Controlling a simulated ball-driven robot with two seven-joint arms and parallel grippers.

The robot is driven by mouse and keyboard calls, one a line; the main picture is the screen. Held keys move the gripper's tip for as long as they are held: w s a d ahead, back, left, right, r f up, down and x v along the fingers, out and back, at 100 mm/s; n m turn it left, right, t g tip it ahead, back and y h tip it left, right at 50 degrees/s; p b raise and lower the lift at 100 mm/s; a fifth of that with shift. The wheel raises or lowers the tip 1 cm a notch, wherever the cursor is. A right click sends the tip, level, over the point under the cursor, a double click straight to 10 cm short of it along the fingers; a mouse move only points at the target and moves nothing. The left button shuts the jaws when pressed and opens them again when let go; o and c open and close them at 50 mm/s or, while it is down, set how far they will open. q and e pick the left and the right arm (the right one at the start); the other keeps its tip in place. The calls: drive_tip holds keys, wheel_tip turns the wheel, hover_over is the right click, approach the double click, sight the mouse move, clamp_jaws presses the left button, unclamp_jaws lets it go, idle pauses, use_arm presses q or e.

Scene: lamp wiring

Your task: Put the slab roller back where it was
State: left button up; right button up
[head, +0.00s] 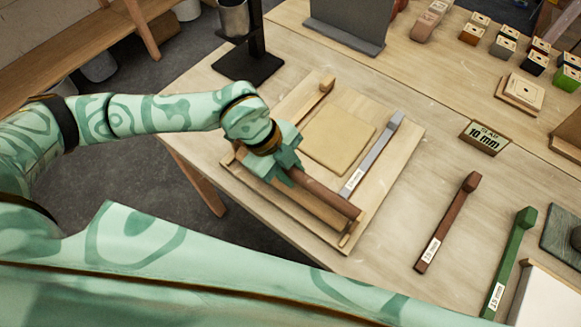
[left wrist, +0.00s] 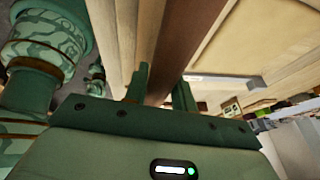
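The slab roller (head: 327,192) is a dark reddish-brown cylinder along the near edge of the wooden slab board (head: 385,165). My left gripper (head: 288,162) is over the roller's left part, with its fingers on either side of it. In the left wrist view the roller (left wrist: 167,50) runs between the two green fingers (left wrist: 160,92), which appear to close on it with no clear gap. Whether the roller touches the wood under it is hidden. A tan clay slab (head: 338,140) lies flat on the board, behind the roller. My right gripper is not in view.
A grey thickness strip (head: 372,153) lies right of the clay. A brown strip (head: 447,222) and a green strip (head: 509,262) lie further right, near a "SLAB 10 mm" sign (head: 484,138). A black stand (head: 247,62) is behind the board. Table space between the board and brown strip is clear.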

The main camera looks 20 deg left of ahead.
use_arm(q)
drive_tip(key=o, duration=0.4)
drive_tip(key=shift+c, duration=0.2)
drive_tip(key=v, duration=1.2)
drive_tip(key=shift+p, duration=0.45)
